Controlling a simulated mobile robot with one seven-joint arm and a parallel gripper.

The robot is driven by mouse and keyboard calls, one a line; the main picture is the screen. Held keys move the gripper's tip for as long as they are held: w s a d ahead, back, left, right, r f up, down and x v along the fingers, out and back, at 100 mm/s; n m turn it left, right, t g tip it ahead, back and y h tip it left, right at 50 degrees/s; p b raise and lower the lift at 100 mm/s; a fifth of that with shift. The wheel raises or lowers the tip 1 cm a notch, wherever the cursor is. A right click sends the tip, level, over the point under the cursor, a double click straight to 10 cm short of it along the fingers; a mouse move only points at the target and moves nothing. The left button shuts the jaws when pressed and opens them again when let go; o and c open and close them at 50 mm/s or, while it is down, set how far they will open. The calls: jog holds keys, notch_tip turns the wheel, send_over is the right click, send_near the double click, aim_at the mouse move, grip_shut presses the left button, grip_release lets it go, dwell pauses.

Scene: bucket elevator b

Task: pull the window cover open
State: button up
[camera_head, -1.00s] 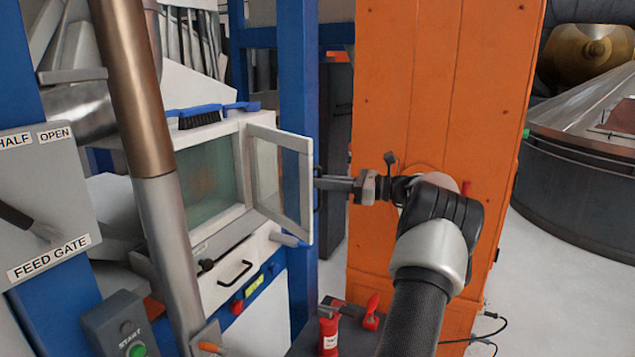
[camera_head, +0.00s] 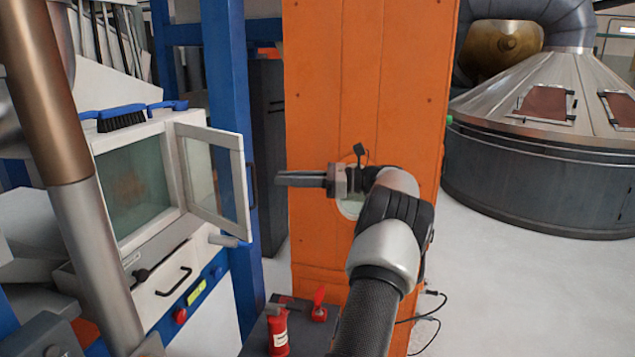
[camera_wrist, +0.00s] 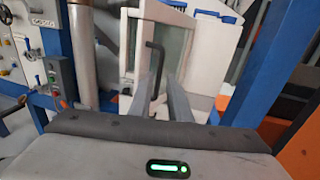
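The window cover (camera_head: 213,180) is a white hinged frame with a clear pane. It stands swung out from the white housing, leaving the greenish window (camera_head: 135,185) uncovered. Its dark handle (camera_head: 254,186) is on the cover's outer edge. My gripper (camera_head: 277,178) is to the right of the handle, pointing left, with a small gap between them in the head view. In the wrist view, the cover (camera_wrist: 178,45) is ahead and its dark handle (camera_wrist: 153,60) appears just left of the gap between my fingers (camera_wrist: 164,82). The fingers are apart and hold nothing.
A blue-handled brush (camera_head: 122,121) lies on top of the housing. A blue post (camera_head: 227,90) stands behind the cover, and an orange column (camera_head: 365,60) is behind my arm. A red bottle (camera_head: 278,332) stands on a dark surface below. Free floor lies to the right.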

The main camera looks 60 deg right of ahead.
jog(key=v, duration=0.8)
jog(key=shift+s, duration=0.1)
